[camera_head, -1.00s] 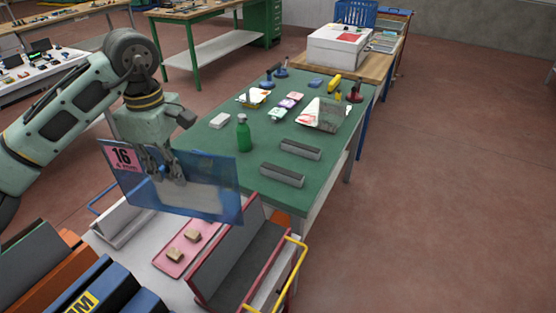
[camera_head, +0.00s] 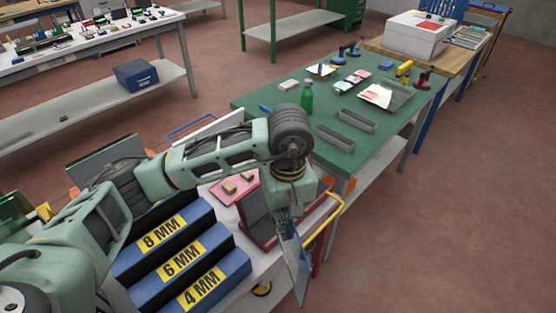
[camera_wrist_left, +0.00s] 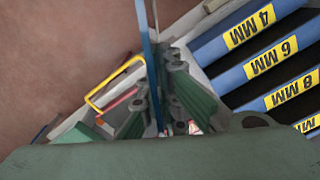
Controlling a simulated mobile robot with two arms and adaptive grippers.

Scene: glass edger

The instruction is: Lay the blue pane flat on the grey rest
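The blue pane (camera_head: 294,265) hangs upright from my left gripper (camera_head: 286,213), in front of the trolley's yellow handle, and shows narrow from the side. In the left wrist view the blue pane (camera_wrist_left: 147,50) is a thin edge-on strip between the fingers of my left gripper (camera_wrist_left: 163,95), which is shut on it. The grey rest appears as two parallel grey bars, a nearer one (camera_head: 334,139) and a farther one (camera_head: 357,120), lying bare on the green table. The pane is well off the rest, on the near side. My right gripper is not in view.
A green bottle (camera_head: 307,98) stands left of the bars, and a clear pane with papers (camera_head: 386,97) lies behind them. The yellow handle (camera_head: 322,218) and blue racks marked in MM (camera_head: 183,255) are close to my left arm. Floor at the right is clear.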

